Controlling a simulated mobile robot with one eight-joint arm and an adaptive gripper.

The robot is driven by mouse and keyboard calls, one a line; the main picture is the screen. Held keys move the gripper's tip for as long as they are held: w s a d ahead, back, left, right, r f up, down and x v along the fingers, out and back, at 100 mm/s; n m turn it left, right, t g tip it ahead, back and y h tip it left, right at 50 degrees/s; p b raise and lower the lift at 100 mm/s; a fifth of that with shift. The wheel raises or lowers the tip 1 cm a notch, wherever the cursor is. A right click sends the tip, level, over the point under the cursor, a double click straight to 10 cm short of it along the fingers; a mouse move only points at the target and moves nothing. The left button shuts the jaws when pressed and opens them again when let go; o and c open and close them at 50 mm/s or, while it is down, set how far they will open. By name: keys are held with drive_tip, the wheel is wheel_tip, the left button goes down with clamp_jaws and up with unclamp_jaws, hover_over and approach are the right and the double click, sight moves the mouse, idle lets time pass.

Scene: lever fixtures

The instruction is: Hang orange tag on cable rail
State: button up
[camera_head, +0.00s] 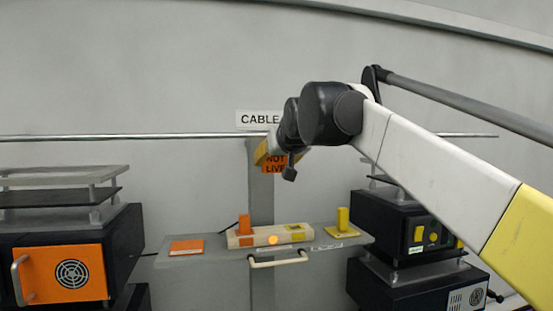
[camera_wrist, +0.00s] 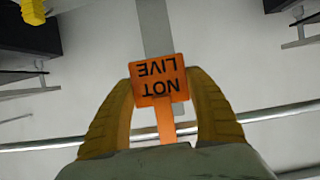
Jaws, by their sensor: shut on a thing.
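The orange tag (camera_head: 275,163) reads "NOT LIVE". In the wrist view the tag (camera_wrist: 158,80) appears upside down, with an orange strip running from it toward my palm. My gripper (camera_wrist: 160,72) is shut on the tag, with a yellow finger on each side. In the head view my gripper (camera_head: 264,152) is partly hidden by my wrist. The cable rail (camera_head: 100,137) is a thin metal bar across the wall. The tag appears just below it in the head view. The rail (camera_wrist: 270,113) also passes behind my fingers in the wrist view. I cannot tell whether tag and rail touch.
A partly covered "CABLE" sign (camera_head: 260,119) is above the rail. Below, a grey shelf (camera_head: 190,259) carries an orange plate, a block with a lit button and a yellow piece. Black equipment stacks stand at left (camera_head: 125,237) and right (camera_head: 375,222).

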drive_tip(key=o, duration=1.2)
drive_tip(key=v, duration=1.2)
drive_tip(key=s+d+f+m+g+h+b, duration=0.1)
drive_tip(key=s+d+f+b, duration=0.5)
drive_tip(key=f, duration=2.2)
drive_tip(key=s+d+f+m+g+h+b, duration=0.1)
drive_tip(key=s+d+f+g+b, duration=0.2)
drive_tip(key=s+f+b, duration=0.9)
drive_tip(key=s+d+f+m+g+h+b, duration=0.1)
drive_tip(key=s+d+f+b, duration=0.8)
drive_tip(key=f+b, duration=1.2)
drive_tip(key=shift+s+d+f+g+h, duration=0.1)
drive_tip(key=shift+s+f+g+h, duration=0.1)
drive_tip(key=shift+f, duration=3.7)
drive_tip(key=shift+s+d+f+g+h, duration=0.1)
drive_tip(key=shift+s+f+g, duration=0.1)
drive_tip(key=shift+f, duration=3.7)
drive_tip(key=shift+s+f+g+h, duration=0.1)
drive_tip(key=shift+s+f, duration=0.05)
drive_tip(key=shift+f, duration=3.75)
